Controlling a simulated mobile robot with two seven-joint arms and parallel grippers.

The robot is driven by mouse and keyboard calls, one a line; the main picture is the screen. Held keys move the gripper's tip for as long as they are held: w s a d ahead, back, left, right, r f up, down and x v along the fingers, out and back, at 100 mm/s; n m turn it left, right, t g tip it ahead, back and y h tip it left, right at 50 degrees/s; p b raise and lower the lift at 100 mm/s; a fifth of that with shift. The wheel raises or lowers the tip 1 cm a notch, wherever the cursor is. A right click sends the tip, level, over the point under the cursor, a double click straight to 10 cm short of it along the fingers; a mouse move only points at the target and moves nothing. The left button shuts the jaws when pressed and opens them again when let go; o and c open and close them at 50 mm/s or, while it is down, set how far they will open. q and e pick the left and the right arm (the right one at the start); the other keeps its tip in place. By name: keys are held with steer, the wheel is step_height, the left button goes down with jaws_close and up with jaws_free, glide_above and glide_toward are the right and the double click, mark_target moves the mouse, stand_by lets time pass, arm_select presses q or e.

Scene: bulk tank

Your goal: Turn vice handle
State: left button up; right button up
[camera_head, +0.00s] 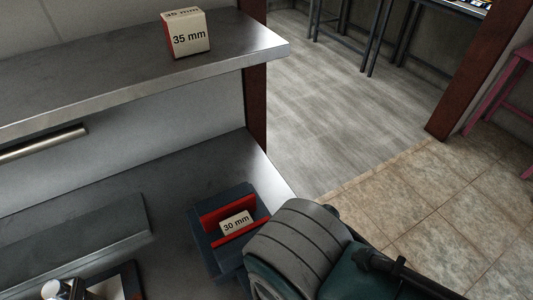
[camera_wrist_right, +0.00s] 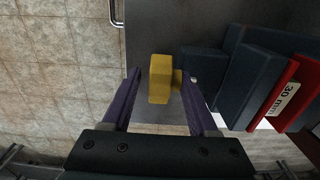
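The vice (camera_head: 216,237), dark blue-grey with red jaws, stands near the right edge of the metal counter. A cream block labelled 30 mm (camera_head: 236,222) sits between its jaws. In the right wrist view the vice (camera_wrist_right: 253,85) is at the right. Its yellow handle (camera_wrist_right: 159,79) shows upright between the purple fingers of my right gripper (camera_wrist_right: 162,82). The gripper is open, with a gap on each side of the handle. In the head view my right arm hides the handle and the right gripper. My left gripper is not in view.
A block labelled 35 mm (camera_head: 187,36) stands on the metal shelf (camera_head: 110,72) above the counter. A dark ledge (camera_head: 75,240) and a partly seen dark tray (camera_head: 130,280) are at the lower left. Tiled floor (camera_head: 470,220) lies open to the right.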

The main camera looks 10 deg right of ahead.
jaws_close()
stand_by(0.5)
steer(key=shift+r+y+p, duration=0.15)
steer(key=shift+y+p, duration=0.25)
steer(key=shift+p, duration=0.2)
steer(key=shift+d+g+y+p, duration=0.1)
steer(key=shift+g+y+p, duration=0.3)
steer(key=shift+y+p, duration=0.15)
steer(key=shift+w+d+f+y, duration=0.1)
steer(key=shift+f+y, duration=0.1)
steer(key=shift+y, duration=0.85)
steer(key=shift+d+f+g+y+b, duration=0.1)
steer(key=shift+g+y+b, duration=0.6)
steer(key=shift+y, duration=0.5)
